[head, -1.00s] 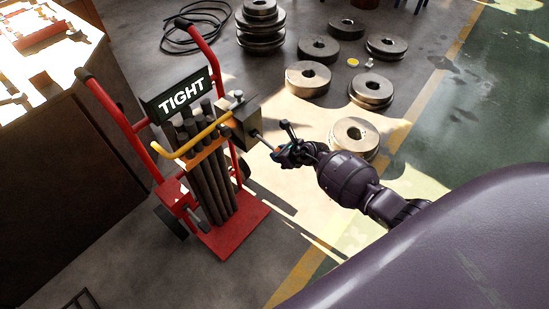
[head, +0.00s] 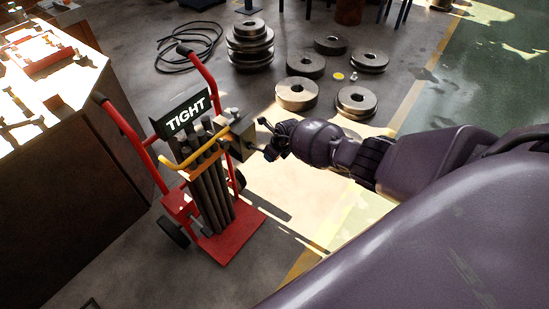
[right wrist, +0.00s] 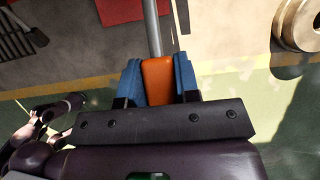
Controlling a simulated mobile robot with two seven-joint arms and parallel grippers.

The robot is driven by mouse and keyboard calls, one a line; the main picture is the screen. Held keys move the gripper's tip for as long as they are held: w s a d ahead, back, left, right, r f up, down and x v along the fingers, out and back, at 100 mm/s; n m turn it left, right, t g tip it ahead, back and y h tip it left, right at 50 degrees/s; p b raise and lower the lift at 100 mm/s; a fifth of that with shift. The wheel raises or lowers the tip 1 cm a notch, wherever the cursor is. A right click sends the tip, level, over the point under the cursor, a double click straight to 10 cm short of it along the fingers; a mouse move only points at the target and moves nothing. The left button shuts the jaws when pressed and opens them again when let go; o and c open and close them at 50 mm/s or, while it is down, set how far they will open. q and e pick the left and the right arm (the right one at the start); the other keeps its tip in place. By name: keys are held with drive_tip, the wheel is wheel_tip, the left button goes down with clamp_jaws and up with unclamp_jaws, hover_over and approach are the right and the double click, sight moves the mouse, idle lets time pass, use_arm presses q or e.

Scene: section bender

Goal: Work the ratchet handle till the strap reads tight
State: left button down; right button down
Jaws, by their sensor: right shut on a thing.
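A red hand truck (head: 240,235) carries a bundle of dark bars (head: 212,190) with an orange strap (head: 205,157) around them. A sign (head: 187,115) above the bars reads TIGHT. A grey ratchet box (head: 234,138) sits at the right of the bundle. My right gripper (head: 268,151) is just right of the box in the head view. In the right wrist view its blue fingers (right wrist: 158,80) are shut on the orange grip of the ratchet handle (right wrist: 158,78), whose metal rod runs up and away. My left gripper is not in view.
A workbench (head: 85,85) with tools stands at the left. Several metal discs (head: 297,94) and a disc stack (head: 250,45) stand on the floor behind. A black cable coil (head: 190,45) lies at the back. Floor in front of the truck is clear.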

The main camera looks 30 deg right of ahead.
drive_tip(key=shift+w+r+g+h, duration=0.2)
drive_tip(key=shift+r+g, duration=0.35)
drive_tip(key=shift+g, duration=0.05)
drive_tip(key=shift+w+r+g+h, duration=0.2)
drive_tip(key=shift+r+g, duration=0.3)
drive_tip(key=shift+g, duration=0.1)
drive_tip(key=shift+w+a+r+g, duration=0.1)
drive_tip(key=shift+a+r+g, duration=0.05)
drive_tip(key=shift+r+g, duration=0.15)
drive_tip(key=c, duration=1)
unclamp_jaws()
drive_tip(key=shift+r, duration=0.1)
drive_tip(key=shift+c, duration=0.2)
drive_tip(key=shift+o, duration=1)
drive_tip(key=shift+w, duration=0.1)
